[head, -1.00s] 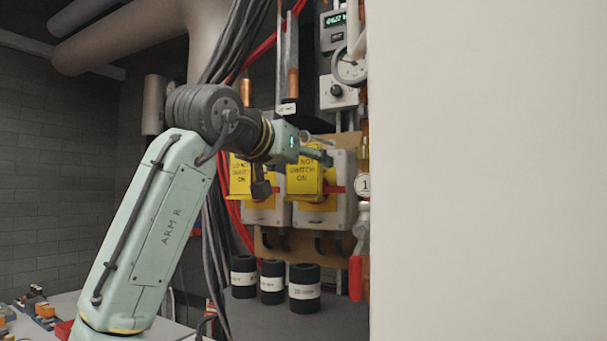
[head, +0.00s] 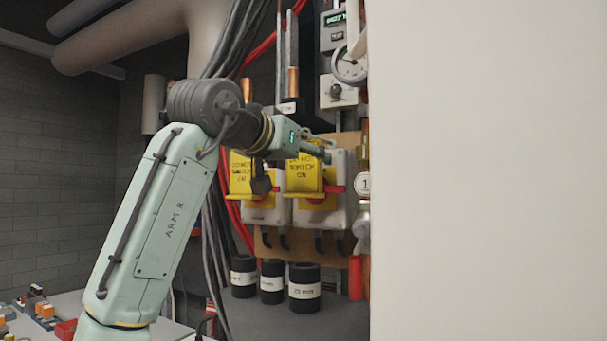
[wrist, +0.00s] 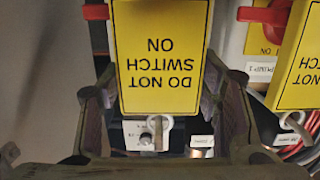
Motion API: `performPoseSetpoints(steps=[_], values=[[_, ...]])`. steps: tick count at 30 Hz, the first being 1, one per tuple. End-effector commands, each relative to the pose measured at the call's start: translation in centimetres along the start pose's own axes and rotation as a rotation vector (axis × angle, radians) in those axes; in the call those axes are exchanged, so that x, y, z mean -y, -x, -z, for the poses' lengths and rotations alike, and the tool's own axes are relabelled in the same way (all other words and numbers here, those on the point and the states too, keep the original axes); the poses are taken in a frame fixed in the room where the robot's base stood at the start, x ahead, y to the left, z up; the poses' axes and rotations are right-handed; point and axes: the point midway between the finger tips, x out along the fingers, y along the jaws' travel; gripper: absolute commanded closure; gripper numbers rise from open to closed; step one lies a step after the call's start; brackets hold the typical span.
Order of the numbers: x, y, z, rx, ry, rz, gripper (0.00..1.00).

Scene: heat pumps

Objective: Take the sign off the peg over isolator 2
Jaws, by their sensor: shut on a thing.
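Two yellow signs reading DO NOT SWITCH ON hang in front of two grey isolators. My gripper (head: 316,151) is at the top of the right-hand sign (head: 303,177). In the wrist view this sign (wrist: 160,50) is upside down between the two fingers (wrist: 157,92), which are shut on its side edges. A pale loop (wrist: 164,124) at the sign's top lies close to a peg (wrist: 146,137); I cannot tell whether it is still around it. The other sign (head: 240,181) hangs to the left, partly behind my wrist. The right isolator (head: 338,195) shows behind the held sign.
A white panel (head: 480,170) closes off the right side. A gauge (head: 350,67) and control box (head: 337,92) are above the isolators. Several black canisters (head: 304,287) stand below. Dark cables (head: 214,230) hang to the left.

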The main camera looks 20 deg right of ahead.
Motion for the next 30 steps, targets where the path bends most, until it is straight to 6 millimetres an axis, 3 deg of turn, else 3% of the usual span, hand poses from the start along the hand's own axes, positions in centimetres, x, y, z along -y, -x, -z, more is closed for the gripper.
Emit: performPoseSetpoints(steps=[30], values=[[0.0,2.2,0.3,-0.009,-0.001,0.0,0.62]])
